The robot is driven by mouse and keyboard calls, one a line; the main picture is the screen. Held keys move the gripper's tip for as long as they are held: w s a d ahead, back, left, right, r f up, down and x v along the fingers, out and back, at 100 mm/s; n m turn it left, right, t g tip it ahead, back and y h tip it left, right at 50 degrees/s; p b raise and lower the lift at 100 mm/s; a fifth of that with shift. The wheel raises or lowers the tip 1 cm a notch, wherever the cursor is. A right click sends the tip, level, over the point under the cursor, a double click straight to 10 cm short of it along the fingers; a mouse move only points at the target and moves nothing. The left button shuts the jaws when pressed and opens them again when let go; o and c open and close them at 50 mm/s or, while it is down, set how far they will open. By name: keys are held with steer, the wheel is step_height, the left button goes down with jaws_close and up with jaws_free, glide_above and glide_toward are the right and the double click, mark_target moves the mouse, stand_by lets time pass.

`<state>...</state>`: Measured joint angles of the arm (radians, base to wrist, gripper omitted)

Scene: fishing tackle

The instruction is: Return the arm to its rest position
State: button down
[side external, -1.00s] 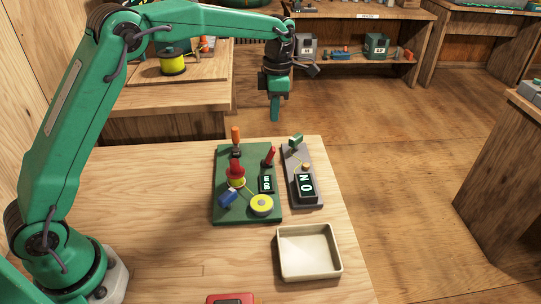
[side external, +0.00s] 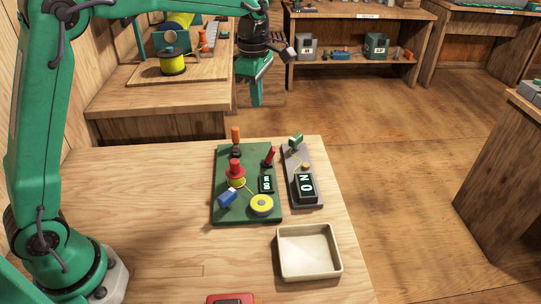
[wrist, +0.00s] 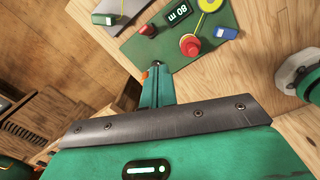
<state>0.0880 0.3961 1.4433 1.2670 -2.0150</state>
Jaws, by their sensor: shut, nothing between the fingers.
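My green arm reaches high over the table from the left in the side view. My gripper (side external: 257,98) hangs with its fingers pointing down, above and beyond the table's far edge. It is shut with nothing in it and touches nothing. In the wrist view the shut gripper (wrist: 158,72) shows as a green finger shape in front of the green board. The green board (side external: 222,208) lies on the table below and to the front of the gripper. It carries a red knob on a yellow spool (side external: 236,171), a yellow disc (side external: 262,205) and a blue block (side external: 230,197).
A grey plate (side external: 311,193) with a black "NO" display stands right of the board. An empty cream tray (side external: 308,275) and a red object (side external: 231,299) lie in front. A second bench (side external: 170,100) stands behind. The left front of the table (side external: 165,220) is clear.

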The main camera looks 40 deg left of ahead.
steer(key=s+a+r+m+t, duration=0.2)
steer(key=s+r+m, duration=0.35)
steer(key=s, duration=0.25)
steer(key=s+a+f+m+t, duration=0.1)
steer(key=s+m, duration=0.7)
steer(key=s, duration=0.1)
steer(key=s+a+f+m+t, duration=0.1)
steer(key=s+f+m+t, duration=0.1)
steer(key=s+m, duration=0.6)
steer(key=shift+s+a+f, duration=0.2)
steer(key=shift+s+f, duration=0.05)
steer(key=shift+s, duration=1)
